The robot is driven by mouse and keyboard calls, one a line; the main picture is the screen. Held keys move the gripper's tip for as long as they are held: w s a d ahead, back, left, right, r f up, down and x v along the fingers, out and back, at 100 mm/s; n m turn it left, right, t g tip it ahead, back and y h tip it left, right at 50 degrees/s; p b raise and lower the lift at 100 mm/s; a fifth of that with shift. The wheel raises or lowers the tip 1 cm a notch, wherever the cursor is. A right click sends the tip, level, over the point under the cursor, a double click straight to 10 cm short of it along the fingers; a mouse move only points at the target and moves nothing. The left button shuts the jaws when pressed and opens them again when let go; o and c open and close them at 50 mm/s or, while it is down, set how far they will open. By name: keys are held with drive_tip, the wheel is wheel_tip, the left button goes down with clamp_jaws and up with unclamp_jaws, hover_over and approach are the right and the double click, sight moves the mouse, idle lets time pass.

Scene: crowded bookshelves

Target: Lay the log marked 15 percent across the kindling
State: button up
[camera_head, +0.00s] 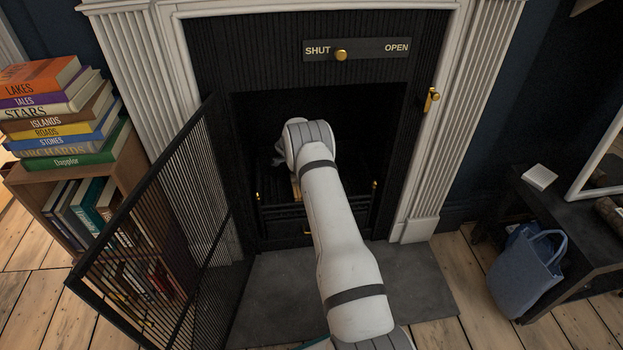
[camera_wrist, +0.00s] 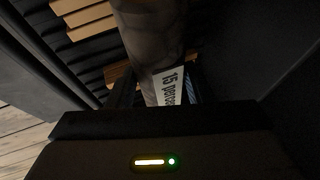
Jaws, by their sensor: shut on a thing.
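The log (camera_wrist: 152,35) with a white label reading "15 perce…" is between the fingers of my gripper (camera_wrist: 158,92) in the wrist view. My gripper is shut on it. The log extends up past the top edge of that view. Pale kindling sticks (camera_wrist: 88,22) lie across dark bars to the left of the log, and another piece of wood shows beside the fingers. I cannot tell whether the log touches the kindling. In the head view my arm reaches into the fireplace and hides the log; a sliver of pale wood (camera_head: 296,188) shows beside it.
The knob (camera_head: 341,55) on the SHUT–OPEN plate sits nearer SHUT. A bookcase with stacked books (camera_head: 62,110) stands left. A blue bag (camera_head: 526,270) and a low bench (camera_head: 570,225) are right.

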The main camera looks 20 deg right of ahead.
drive_tip(key=shift+f, duration=0.7)
drive_tip(key=shift+f, duration=0.1)
drive_tip(key=o, duration=1.3)
drive_tip(key=shift+a+r, duration=0.15)
drive_tip(key=shift+r, duration=0.3)
drive_tip(key=p+v, duration=0.4)
drive_tip(key=v, duration=0.7)
drive_tip(key=shift+s+a+r+p, duration=0.1)
drive_tip(key=shift+s+a+p, duration=0.05)
drive_tip(key=shift+p, duration=0.2)
